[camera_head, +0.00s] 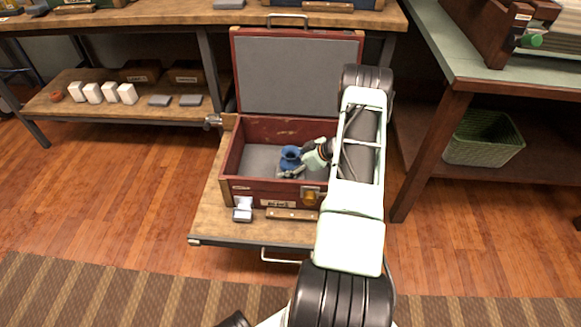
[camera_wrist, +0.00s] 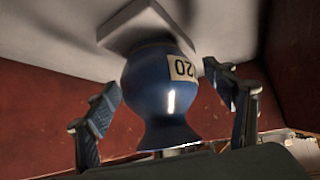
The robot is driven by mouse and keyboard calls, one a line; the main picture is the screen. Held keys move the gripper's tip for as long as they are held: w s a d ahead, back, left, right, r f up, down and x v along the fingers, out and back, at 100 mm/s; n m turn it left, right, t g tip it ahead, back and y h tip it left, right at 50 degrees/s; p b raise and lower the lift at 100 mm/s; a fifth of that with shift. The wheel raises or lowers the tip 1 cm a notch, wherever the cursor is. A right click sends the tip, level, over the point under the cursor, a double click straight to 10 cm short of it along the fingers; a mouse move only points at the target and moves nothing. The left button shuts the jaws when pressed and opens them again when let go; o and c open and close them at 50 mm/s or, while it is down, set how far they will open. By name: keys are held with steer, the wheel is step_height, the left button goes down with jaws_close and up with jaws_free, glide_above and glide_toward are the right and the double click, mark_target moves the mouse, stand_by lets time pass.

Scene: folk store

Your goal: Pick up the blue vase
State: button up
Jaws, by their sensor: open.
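My gripper (camera_head: 291,172) is inside the case at the vase. In the wrist view my gripper's fingers (camera_wrist: 160,92) stand open on both sides of the vase. The left finger shows a gap; the right fingertip is very close to the label, and I cannot tell whether it touches.
The case's lid (camera_head: 298,75) stands raised at the back. A workbench (camera_head: 190,14) is behind, and a green-topped table (camera_head: 470,60) with a green basket (camera_head: 485,138) below is at right.

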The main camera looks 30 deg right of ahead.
steer(key=shift+r, duration=0.1)
steer(key=c, duration=1.4)
